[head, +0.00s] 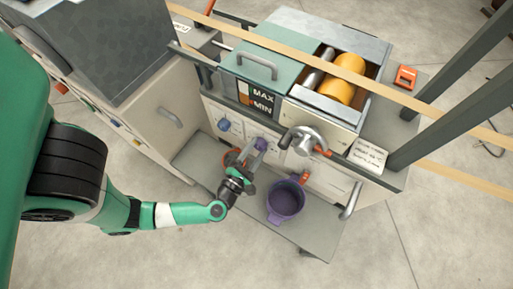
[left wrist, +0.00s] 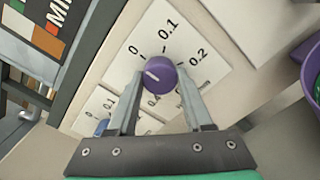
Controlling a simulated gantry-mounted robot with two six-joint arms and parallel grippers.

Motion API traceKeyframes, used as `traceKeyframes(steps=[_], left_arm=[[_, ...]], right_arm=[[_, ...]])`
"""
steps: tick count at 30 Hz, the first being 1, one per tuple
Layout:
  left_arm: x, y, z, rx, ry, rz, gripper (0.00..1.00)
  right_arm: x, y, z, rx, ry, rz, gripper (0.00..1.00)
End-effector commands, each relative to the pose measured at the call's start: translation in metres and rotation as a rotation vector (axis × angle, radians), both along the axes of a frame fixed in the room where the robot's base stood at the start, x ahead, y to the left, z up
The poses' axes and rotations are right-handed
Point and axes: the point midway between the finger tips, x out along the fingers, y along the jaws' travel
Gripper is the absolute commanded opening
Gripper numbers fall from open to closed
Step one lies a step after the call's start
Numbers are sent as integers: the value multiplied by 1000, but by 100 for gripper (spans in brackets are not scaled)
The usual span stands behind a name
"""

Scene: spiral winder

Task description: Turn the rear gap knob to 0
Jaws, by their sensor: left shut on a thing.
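My left gripper (head: 252,153) is at the front panel of the machine, with its fingers on either side of a purple round knob (head: 260,144). In the left wrist view the gripper (left wrist: 160,84) is shut on this purple knob (left wrist: 160,72). The knob sits on a white dial plate (left wrist: 185,35) marked 0, 0.1, 0.2 and further values partly hidden by the fingers. A short pale pointer line shows on the knob's face; its exact reading is hard to tell. A second, blue knob (head: 224,125) sits to the left, partly hidden in the left wrist view (left wrist: 102,127). My right gripper is out of view.
A crank handle (head: 303,140) sticks out of the panel to the right. A MAX/MIN gauge (head: 258,98) is above the knobs. A cream cabinet (head: 155,125) stands on the left.

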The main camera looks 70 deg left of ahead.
Motion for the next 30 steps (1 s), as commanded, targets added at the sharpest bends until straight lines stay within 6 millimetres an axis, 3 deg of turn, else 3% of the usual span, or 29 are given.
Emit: traceKeyframes(steps=[14,15,19,30], left_arm=[[0,0,1,-12,-13,0,0],[0,0,1,-12,-13,0,54],[0,0,1,-11,-13,0,78],[-1,-2,1,-11,-10,-1,81]], right_arm=[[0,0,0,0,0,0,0],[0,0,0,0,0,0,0],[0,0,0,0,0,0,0],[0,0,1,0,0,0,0]])
